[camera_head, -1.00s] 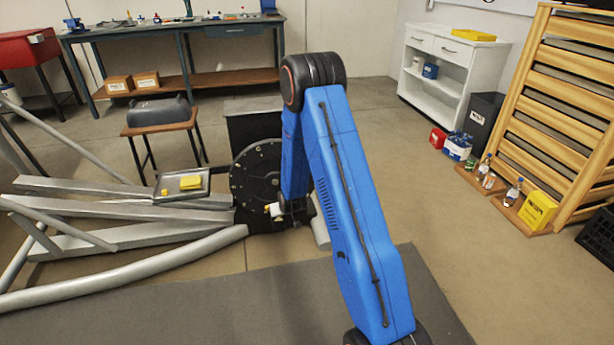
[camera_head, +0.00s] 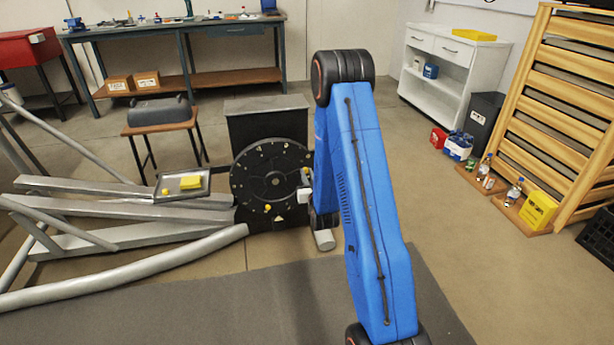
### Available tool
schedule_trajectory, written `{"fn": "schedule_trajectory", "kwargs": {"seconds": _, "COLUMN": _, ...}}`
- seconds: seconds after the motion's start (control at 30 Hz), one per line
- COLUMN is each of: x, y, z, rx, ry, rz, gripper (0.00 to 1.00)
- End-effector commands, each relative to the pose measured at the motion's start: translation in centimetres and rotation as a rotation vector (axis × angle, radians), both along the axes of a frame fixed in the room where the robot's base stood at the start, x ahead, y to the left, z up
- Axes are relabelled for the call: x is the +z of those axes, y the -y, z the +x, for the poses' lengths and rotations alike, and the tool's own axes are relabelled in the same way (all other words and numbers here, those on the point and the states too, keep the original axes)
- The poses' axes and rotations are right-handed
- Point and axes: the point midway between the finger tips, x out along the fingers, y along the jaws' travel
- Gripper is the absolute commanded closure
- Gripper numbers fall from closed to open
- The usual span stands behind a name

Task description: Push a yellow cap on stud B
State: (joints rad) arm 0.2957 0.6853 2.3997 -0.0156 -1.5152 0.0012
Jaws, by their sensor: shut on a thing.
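A black disc (camera_head: 272,176) with small studs around its face stands upright on the dark housing in the middle. A small yellow cap (camera_head: 267,208) sits low on its face. Stud letters are too small to read. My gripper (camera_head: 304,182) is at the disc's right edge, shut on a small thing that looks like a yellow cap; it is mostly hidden. My blue arm covers the area right of the disc. Whether the held thing touches a stud cannot be told.
A stool (camera_head: 160,128) stands behind.

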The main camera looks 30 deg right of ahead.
Motion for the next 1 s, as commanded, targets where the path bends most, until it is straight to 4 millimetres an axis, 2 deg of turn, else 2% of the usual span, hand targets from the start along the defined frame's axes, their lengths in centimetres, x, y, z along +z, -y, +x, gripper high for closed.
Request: {"fn": "schedule_trajectory", "kwargs": {"seconds": 1.0, "x": 0.0, "y": 1.5, "z": 5.2, "rx": 0.0, "ry": 0.0, "rz": 0.0, "gripper": 1.0}}
